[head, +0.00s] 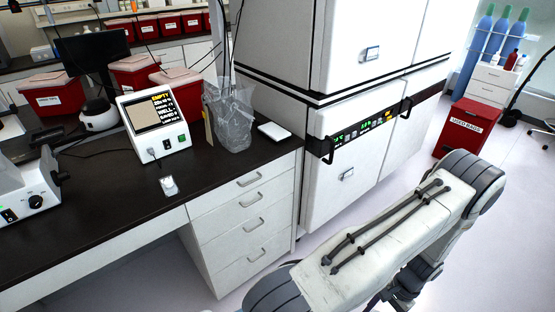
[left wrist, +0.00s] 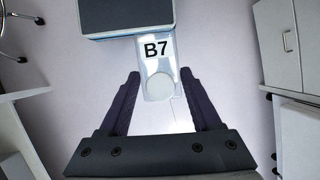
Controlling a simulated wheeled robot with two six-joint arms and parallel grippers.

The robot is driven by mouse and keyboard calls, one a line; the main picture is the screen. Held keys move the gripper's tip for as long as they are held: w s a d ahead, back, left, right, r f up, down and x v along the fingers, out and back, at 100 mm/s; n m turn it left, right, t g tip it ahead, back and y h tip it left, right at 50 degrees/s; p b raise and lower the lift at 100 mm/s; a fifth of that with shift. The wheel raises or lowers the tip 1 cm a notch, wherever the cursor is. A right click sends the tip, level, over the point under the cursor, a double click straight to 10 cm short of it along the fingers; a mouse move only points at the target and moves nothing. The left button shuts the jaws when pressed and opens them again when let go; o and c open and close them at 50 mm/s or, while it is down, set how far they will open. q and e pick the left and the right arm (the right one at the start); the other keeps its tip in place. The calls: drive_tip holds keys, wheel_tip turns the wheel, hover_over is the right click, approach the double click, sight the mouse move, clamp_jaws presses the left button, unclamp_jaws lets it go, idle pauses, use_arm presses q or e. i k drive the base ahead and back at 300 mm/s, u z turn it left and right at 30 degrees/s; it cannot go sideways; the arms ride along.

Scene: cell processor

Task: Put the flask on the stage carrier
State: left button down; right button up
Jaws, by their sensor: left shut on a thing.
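In the left wrist view my left gripper (left wrist: 159,78) is shut on the flask, with a dark finger on each side of it. The clear part of the flask (left wrist: 158,67) bears a black "B7" label and a pale round spot. A dark panel with a light blue edge (left wrist: 125,36) adjoins it at the top; I cannot tell whether it belongs to the flask. The floor shows behind them. Neither gripper shows in the head view, and I cannot make out the stage carrier in either view.
A dark bench (head: 75,215) holds a screen device reading "EMPTY" (head: 155,122), a bagged container (head: 232,120) and a knobbed white instrument (head: 35,200) at the left edge. A tall white incubator (head: 355,165) stands beyond. My arm spans the lower right. A red bin (head: 465,128) stands behind.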

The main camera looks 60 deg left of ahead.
sight(57, 130)
drive_tip(key=k, duration=0.45)
drive_tip(key=u, duration=2.2)
